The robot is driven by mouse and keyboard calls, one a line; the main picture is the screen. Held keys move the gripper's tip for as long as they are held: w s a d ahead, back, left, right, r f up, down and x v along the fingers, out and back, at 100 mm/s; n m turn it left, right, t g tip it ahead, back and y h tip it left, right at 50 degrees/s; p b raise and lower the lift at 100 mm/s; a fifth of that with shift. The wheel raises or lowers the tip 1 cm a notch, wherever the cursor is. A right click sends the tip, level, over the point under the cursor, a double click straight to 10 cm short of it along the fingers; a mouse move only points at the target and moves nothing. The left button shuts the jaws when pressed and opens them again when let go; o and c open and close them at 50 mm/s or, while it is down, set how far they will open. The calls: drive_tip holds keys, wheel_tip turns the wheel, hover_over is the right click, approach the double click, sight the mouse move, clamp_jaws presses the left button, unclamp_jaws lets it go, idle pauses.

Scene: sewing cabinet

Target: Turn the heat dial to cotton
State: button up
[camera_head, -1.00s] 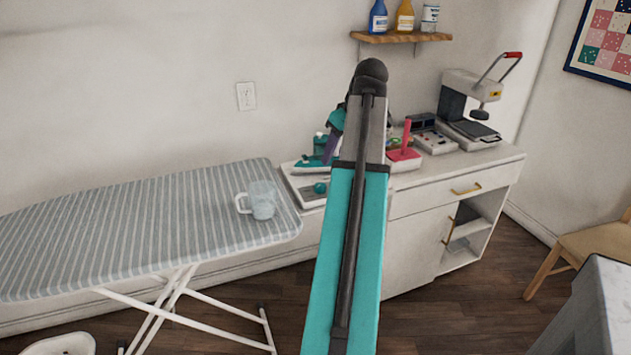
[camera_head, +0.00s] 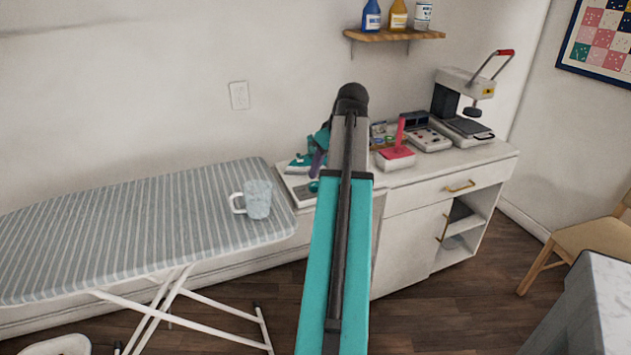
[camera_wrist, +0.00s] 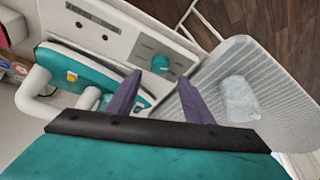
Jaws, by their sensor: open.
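The heat dial is a round teal knob (camera_wrist: 160,63) on a pale panel (camera_wrist: 148,33) beside the teal iron (camera_wrist: 85,68). In the head view the dial (camera_head: 314,187) shows at the front of the white station (camera_head: 297,191), partly behind my arm. The dial's markings are too small to read. My gripper (camera_wrist: 160,78) is open, its two purple fingers apart and empty. In the wrist view the dial appears just beyond and between the fingertips, with no clear contact. In the head view one purple finger (camera_head: 317,163) shows just above the dial.
A striped ironing board (camera_head: 120,225) with a clear mug (camera_head: 258,199) stands left of the cabinet. A bottle shelf (camera_head: 395,36) hangs above.

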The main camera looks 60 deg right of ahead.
sight(314, 184)
drive_tip(key=shift+x, duration=3.55)
drive_tip(key=c, duration=0.9)
drive_tip(key=shift+a, duration=0.2)
drive_tip(key=shift+c, duration=0.7)
drive_tip(key=shift+d, duration=0.1)
